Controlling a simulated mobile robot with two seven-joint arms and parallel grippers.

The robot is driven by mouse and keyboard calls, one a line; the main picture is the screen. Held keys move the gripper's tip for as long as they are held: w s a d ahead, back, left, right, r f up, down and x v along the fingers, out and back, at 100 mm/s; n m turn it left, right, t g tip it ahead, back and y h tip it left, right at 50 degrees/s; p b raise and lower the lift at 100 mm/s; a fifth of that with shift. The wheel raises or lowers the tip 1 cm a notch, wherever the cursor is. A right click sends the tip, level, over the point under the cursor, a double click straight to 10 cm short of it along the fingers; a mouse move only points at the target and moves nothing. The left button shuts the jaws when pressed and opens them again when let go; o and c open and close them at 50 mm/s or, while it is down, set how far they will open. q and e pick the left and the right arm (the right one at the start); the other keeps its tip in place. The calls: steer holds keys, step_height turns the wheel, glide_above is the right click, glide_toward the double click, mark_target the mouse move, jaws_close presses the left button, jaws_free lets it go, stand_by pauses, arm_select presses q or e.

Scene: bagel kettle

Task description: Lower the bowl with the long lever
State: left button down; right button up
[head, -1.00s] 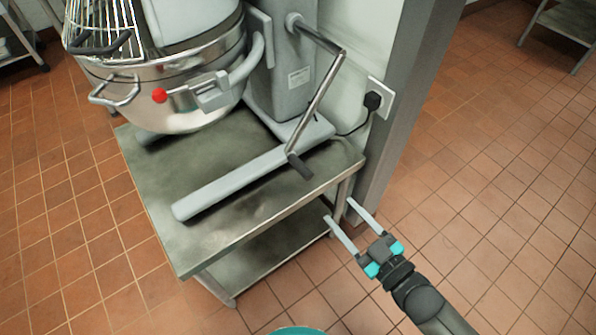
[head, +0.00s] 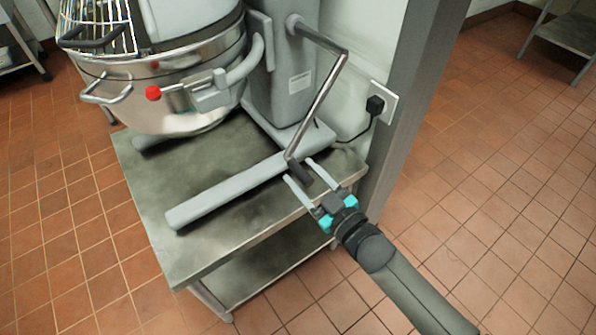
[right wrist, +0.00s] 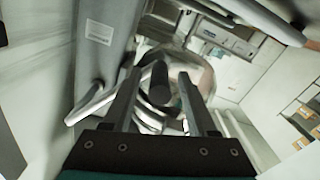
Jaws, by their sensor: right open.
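The steel bowl (head: 195,122) of the mixer hangs above the steel table, with a red knob (head: 153,93) on its side. The long lever (head: 318,105) runs from the mixer's column down to a dark handle (head: 299,173) at its lower end. My right gripper (head: 298,171) is open, with its fingers pointing at the handle. In the right wrist view the dark handle end (right wrist: 160,88) shows between the two open fingers (right wrist: 160,100). I cannot tell whether they touch it. My left gripper is not in view.
The steel table (head: 150,185) carries the mixer's grey base leg (head: 225,190). A wall socket with a black plug (head: 375,104) is right of the lever. The tiled floor (head: 470,200) on the right is clear.

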steer(key=shift+x, duration=1.1)
jaws_close()
stand_by(0.8)
